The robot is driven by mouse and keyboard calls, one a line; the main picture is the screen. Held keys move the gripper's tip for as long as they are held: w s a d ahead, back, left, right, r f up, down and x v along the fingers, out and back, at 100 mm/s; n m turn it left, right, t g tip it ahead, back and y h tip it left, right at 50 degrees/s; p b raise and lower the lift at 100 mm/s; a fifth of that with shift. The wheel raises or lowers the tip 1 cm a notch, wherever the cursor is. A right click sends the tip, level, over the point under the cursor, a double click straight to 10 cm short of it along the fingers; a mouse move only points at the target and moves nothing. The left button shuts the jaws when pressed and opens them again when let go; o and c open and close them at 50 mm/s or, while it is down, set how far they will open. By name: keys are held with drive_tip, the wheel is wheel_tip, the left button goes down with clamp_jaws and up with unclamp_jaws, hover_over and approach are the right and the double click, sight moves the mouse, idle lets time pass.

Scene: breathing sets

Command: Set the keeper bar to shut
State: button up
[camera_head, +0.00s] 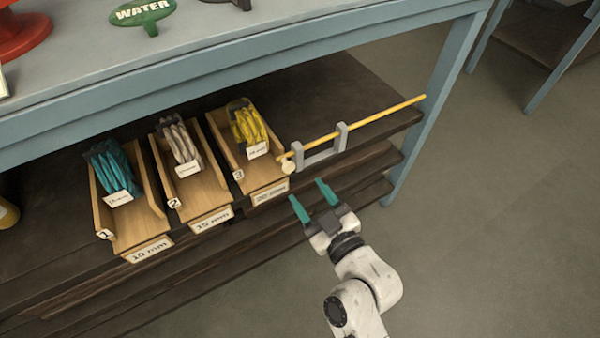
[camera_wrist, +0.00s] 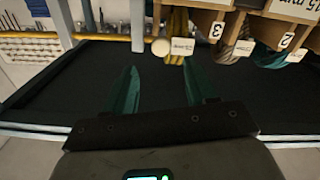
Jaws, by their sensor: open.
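The keeper bar (camera_head: 375,117) is a thin yellow rod lying along the front of the shelf, held in a grey two-post bracket (camera_head: 322,153). Its pale round knob (camera_head: 288,166) is at its left end, by the front right corner of tray 3 (camera_head: 262,182); the bar does not visibly span the trays' fronts. In the wrist view the knob (camera_wrist: 161,46) shows ahead, between the lines of the fingers. My gripper (camera_head: 307,191) is open and empty, in front of and below the knob, apart from it. In the wrist view its teal fingers (camera_wrist: 160,88) are spread.
Trays 1 (camera_head: 148,232) and 2 (camera_head: 200,190) stand left of tray 3; each tray holds a tied, tagged bundle. The blue-grey bench top (camera_head: 250,50) overhangs the shelf. A bench leg (camera_head: 425,125) stands at the bar's right end. Open floor (camera_head: 500,230) lies to the right.

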sight(290, 169)
drive_tip(key=x, duration=0.6)
drive_tip(key=shift+w+a, duration=0.3)
drive_tip(key=shift+c, duration=0.2)
clamp_jaws()
